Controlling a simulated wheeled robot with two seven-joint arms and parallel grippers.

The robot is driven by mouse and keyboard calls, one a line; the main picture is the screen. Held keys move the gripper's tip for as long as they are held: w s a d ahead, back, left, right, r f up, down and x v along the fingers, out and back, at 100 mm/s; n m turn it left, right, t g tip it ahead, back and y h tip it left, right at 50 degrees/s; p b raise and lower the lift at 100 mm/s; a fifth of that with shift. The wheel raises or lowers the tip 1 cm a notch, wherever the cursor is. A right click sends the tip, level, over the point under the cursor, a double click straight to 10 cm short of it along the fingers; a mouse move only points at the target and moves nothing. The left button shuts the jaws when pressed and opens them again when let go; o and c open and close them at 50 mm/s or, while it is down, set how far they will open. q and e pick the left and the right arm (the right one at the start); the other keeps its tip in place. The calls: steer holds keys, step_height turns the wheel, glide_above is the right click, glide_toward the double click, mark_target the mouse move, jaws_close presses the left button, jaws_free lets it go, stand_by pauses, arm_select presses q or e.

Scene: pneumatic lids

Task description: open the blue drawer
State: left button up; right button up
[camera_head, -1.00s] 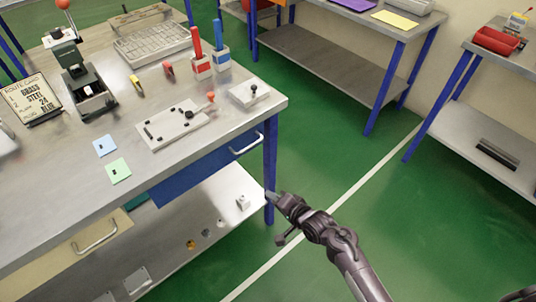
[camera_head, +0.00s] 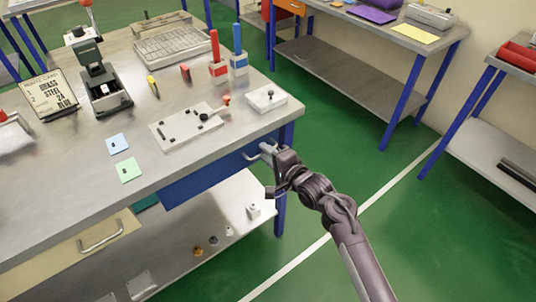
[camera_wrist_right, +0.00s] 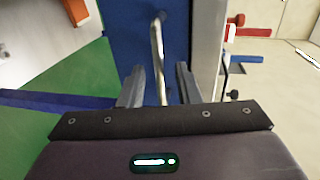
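The blue drawer (camera_head: 205,180) is under the right end of the near workbench, its front close under the tabletop edge. In the right wrist view its blue front (camera_wrist_right: 125,35) stands ahead, with a silver bar handle (camera_wrist_right: 157,50). My right gripper (camera_head: 268,156) is at the handle, partly covering it in the head view. In the right wrist view the gripper (camera_wrist_right: 159,85) is open, one finger on each side of the bar, with gaps visible. My left gripper is not in view.
A cream drawer (camera_head: 75,255) with its own handle is at the lower left. A blue table leg (camera_head: 285,140) is beside the gripper. Green floor (camera_head: 345,150) is clear at the right.

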jaws_close()
stand_by(0.3)
steer(key=f+p+v, duration=0.2)
steer(key=p+v, duration=0.6)
steer(key=v, duration=0.4)
steer(key=s+f+p+v, duration=0.1)
steer(key=f+p+v, duration=0.2)
steer(key=p+v, duration=0.5)
steer(key=shift+d+v, duration=0.2)
steer(key=shift+v, duration=2.5)
steer(key=shift+w+f, duration=0.1)
steer(key=shift+f, duration=0.1)
